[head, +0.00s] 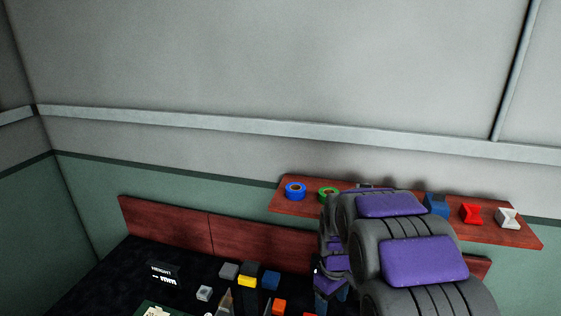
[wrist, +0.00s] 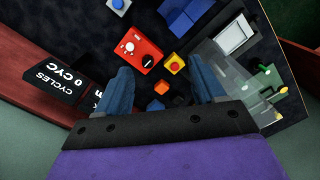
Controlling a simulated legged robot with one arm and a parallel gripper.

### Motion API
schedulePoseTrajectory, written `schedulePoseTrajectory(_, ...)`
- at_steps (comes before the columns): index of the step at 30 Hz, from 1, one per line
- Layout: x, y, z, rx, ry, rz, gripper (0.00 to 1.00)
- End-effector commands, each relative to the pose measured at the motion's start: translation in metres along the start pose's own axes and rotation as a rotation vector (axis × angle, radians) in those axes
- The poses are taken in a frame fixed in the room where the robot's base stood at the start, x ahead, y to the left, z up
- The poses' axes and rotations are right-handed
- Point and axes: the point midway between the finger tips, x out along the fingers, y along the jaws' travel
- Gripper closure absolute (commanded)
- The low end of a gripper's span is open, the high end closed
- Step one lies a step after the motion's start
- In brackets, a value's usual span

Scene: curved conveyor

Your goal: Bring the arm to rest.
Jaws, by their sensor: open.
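My arm, grey with purple pads, reaches forward over the dark bench in the head view and hides part of the shelf. My gripper (wrist: 168,88) shows in the wrist view with two blue fingers spread wide apart. It is open, with nothing held between the fingers. It hangs above the bench top, where a red box with a knob (wrist: 138,50) and a small yellow block with a red top (wrist: 174,63) lie beyond the fingertips. In the head view the fingers are mostly hidden behind the arm.
A red-brown shelf (head: 509,236) on the wall carries a blue ring (head: 295,191), a green ring (head: 327,194), a red piece (head: 471,214) and a white piece (head: 508,218). The bench holds small blocks, a yellow one (head: 247,281) among them, and a black counter sign (head: 163,272).

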Motion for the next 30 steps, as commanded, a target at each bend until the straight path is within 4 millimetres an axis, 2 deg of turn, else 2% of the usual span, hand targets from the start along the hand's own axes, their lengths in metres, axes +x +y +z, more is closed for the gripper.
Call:
schedulePoseTrajectory(1,-0.008,-0.009,0.014,0.033,0.000,-0.001,0.31)
schedulePoseTrajectory(6,-0.029,-0.038,0.057,0.151,-0.012,-0.011,0.31)
schedulePoseTrajectory(13,-0.046,-0.082,0.117,0.307,-0.032,-0.026,0.31)
schedulePoseTrajectory(18,-0.049,-0.115,0.162,0.419,-0.047,-0.034,0.31)
schedulePoseTrajectory(24,-0.043,-0.155,0.214,0.545,-0.072,-0.044,0.31)
schedulePoseTrajectory(30,-0.034,-0.182,0.249,0.635,-0.087,-0.047,0.31)
